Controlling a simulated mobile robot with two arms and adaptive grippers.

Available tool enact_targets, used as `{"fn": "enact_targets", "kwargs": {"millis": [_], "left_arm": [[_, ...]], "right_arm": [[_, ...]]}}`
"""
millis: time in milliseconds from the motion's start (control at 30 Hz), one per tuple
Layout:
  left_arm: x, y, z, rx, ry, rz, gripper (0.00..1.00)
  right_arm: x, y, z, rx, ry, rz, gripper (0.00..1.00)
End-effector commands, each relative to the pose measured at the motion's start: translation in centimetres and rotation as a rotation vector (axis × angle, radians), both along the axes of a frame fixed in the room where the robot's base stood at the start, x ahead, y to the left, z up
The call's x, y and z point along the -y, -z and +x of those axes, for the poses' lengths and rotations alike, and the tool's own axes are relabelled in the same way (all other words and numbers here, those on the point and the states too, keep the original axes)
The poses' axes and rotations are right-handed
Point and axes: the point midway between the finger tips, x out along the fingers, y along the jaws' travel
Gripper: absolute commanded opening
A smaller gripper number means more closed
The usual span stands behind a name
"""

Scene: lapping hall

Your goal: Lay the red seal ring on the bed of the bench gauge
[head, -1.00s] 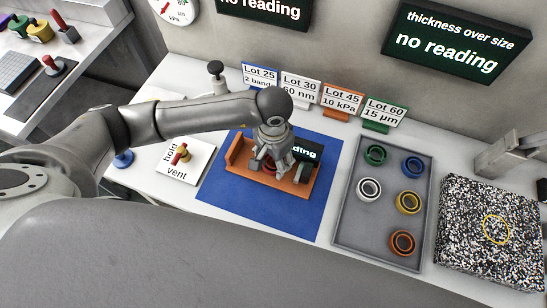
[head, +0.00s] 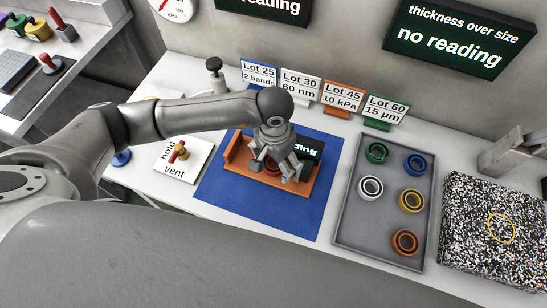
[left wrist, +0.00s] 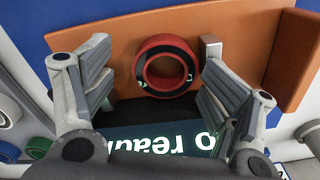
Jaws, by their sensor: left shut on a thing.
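The red seal ring (left wrist: 148,80) lies flat between the two fingers of my left gripper (left wrist: 158,68), right over the orange bed of the bench gauge (left wrist: 230,30). In the head view the ring (head: 272,171) is mostly hidden by the fingers. My left gripper (head: 272,175) points down over the gauge (head: 238,152) and is shut on the ring. I cannot tell whether the ring touches the bed. The gauge's dark display (left wrist: 165,138) is partly covered by the gripper. My right gripper is not in view.
The gauge stands on a blue mat (head: 222,190). To its right a grey tray (head: 371,225) holds several coloured rings, with a speckled slab (head: 470,215) beyond. Lot cards (head: 300,88) stand behind. A hold/vent plate (head: 190,168) with a valve is at left.

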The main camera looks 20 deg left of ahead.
Motion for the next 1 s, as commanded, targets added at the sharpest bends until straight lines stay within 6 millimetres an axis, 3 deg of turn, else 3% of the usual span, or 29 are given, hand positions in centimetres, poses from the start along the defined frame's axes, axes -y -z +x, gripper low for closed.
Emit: {"fn": "enact_targets", "kwargs": {"millis": [33, 167, 467, 500, 800, 1000], "left_arm": [[-0.3, 0.9, -0.5, -0.018, -0.001, 0.008, 0.63], [-0.3, 0.8, -0.5, -0.018, -0.001, 0.010, 0.63], [-0.4, -1.2, -0.5, -0.017, -0.001, 0.012, 0.63], [-0.4, -1.8, -0.2, -0.008, 0.000, 0.010, 0.63], [-0.3, -9.0, -0.1, -0.002, 0.001, 0.008, 0.63], [-0.2, -11.9, -0.1, -0.004, -0.001, 0.008, 0.63]], "right_arm": [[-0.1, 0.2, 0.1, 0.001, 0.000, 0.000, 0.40], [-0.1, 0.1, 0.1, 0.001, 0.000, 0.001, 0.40], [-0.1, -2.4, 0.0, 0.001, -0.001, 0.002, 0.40], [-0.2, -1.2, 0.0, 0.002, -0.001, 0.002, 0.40], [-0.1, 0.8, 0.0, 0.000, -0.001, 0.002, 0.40], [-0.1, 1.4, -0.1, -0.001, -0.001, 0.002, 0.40]]}}
